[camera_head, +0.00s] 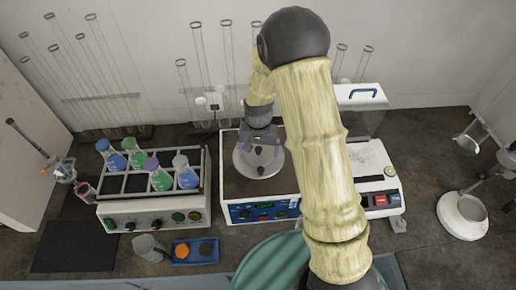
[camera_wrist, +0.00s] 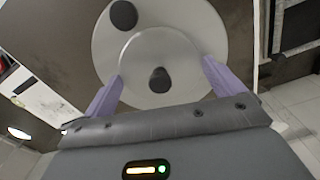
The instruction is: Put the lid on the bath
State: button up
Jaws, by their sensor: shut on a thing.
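The lid (camera_head: 245,163) is a round grey disc with a raised round middle and dark knobs. It also fills the upper part of the wrist view (camera_wrist: 207,35). My gripper (camera_head: 262,145) is above the lid, and its purple fingers (camera_wrist: 162,72) are shut on the raised middle from both sides. The bath (camera_head: 244,191) is a white box with a dark top and a blue control panel with a lit display. The lid overlaps the left and middle of its top; I cannot tell whether it touches. My arm hides the bath's right side.
A rack (camera_head: 150,207) with several coloured flasks stands left of the bath. A white device (camera_head: 375,165) with a clear cover stands to its right. Tall glass tubes line the wall behind. A blue tray (camera_head: 195,251) and a beaker (camera_head: 149,247) are in front.

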jog(key=shift+w, duration=0.15)
jog(key=shift+a, duration=0.1)
jog(key=shift+s+r, duration=0.1)
jog(key=shift+s, duration=0.1)
jog(key=shift+d, duration=0.25)
jog(key=shift+s, duration=0.1)
jog(key=shift+a, duration=0.15)
jog(key=shift+a, duration=0.25)
dwell(0.3)
jog(key=shift+d+f, duration=0.25)
dwell(0.7)
dwell(0.7)
